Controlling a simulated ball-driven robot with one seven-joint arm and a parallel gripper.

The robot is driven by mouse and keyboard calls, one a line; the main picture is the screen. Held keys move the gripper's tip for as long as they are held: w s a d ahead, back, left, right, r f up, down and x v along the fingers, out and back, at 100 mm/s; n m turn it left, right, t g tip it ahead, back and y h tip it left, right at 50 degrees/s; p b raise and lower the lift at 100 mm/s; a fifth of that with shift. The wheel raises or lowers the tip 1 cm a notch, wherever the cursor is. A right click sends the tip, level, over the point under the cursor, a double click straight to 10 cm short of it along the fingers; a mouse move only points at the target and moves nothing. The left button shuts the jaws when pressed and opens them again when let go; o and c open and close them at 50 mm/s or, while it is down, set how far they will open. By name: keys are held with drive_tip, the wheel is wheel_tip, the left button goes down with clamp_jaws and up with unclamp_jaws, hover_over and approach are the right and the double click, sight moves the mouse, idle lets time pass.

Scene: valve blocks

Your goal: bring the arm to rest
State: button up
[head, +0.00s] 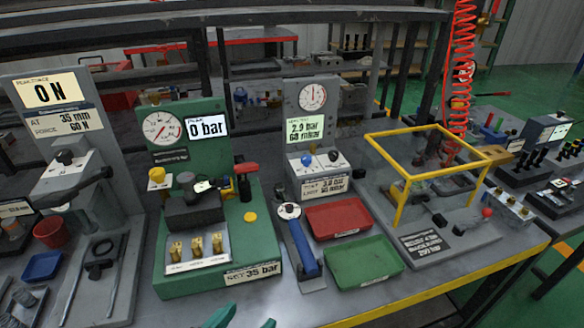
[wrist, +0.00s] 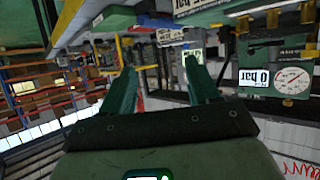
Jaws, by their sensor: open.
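My gripper (head: 243,322) shows only as two green fingertips at the bottom edge of the head view, in front of the green test stand (head: 218,245). In the wrist view my gripper (wrist: 162,85) has its two green fingers spread apart with nothing between them. The wrist picture is upside down and shows the 0 bar display (wrist: 253,79) and dial gauge (wrist: 291,80) at the right. The rest of my arm is out of the head view.
A blue-handled tool (head: 300,245) lies right of the green stand. A yellow frame (head: 427,172) stands at the right. The bench's yellow front edge (head: 450,285) is bare.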

drive_tip(key=s+d+f+n+g+y, duration=0.1)
drive_tip(key=d+f+g, duration=0.3)
drive_tip(key=d+f, duration=0.45)
drive_tip(key=d+f+n+g, duration=0.1)
drive_tip(key=d+f+g, duration=0.35)
drive_tip(key=d, duration=0.75)
drive_tip(key=s+d+f+n+g+y, duration=0.1)
drive_tip(key=s+d+f+y, duration=0.1)
drive_tip(key=s+d+f, duration=0.2)
drive_tip(key=s+d+f+n+g+y, duration=0.1)
drive_tip(key=s+d+f, duration=0.3)
drive_tip(key=s+d, duration=0.5)
drive_tip(key=shift+s+d+y+p, duration=0.35)
drive_tip(key=shift+s+y, duration=0.15)
drive_tip(key=shift+s, duration=0.45)
drive_tip(key=shift+w, duration=0.1)
